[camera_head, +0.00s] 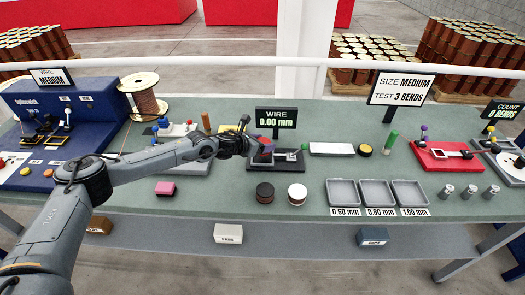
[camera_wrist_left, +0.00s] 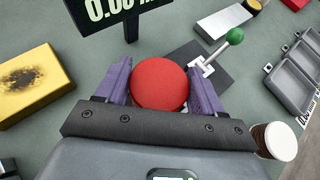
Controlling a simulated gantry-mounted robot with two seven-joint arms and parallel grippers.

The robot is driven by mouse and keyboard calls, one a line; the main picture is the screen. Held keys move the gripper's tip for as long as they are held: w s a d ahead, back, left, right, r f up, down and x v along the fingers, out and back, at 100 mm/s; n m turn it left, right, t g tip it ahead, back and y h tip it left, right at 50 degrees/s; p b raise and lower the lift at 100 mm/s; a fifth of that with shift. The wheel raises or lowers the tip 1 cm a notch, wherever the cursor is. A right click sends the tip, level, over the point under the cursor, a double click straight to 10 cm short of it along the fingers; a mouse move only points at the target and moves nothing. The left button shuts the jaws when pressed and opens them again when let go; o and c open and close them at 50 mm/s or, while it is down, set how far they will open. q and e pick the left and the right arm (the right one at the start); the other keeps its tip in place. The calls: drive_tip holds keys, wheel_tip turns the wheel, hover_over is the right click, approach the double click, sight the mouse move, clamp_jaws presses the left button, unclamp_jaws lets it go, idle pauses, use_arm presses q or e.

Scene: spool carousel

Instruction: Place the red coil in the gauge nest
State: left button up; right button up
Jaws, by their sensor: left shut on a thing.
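The red coil (camera_wrist_left: 159,83) is a round disc between the purple fingers of my left gripper (camera_wrist_left: 160,90), which is shut on it. In the head view my left gripper (camera_head: 262,152) is over the left part of the gauge's dark base (camera_head: 289,167), under the display reading WIRE 0.00 mm (camera_head: 276,117). In the wrist view the gauge's dark plate (camera_wrist_left: 213,66) and green-knobbed lever (camera_wrist_left: 235,36) are just beyond the coil, to the upper right. My right gripper is not seen.
A black spool (camera_head: 265,193) and a white-topped spool (camera_head: 297,194) stand in front of the gauge. Grey trays (camera_head: 343,193) are to the right. A yellow block with a dark patch (camera_wrist_left: 30,85) lies left in the wrist view.

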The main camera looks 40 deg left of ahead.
use_arm(q)
drive_tip(key=shift+d+f, duration=0.1)
drive_tip(key=shift+f, duration=1.75)
drive_tip(key=shift+f+b, duration=0.2)
drive_tip(key=shift+b, duration=0.15)
drive_tip(key=o, duration=1.3)
drive_tip(key=shift+c, duration=0.2)
drive_tip(key=shift+r, duration=0.15)
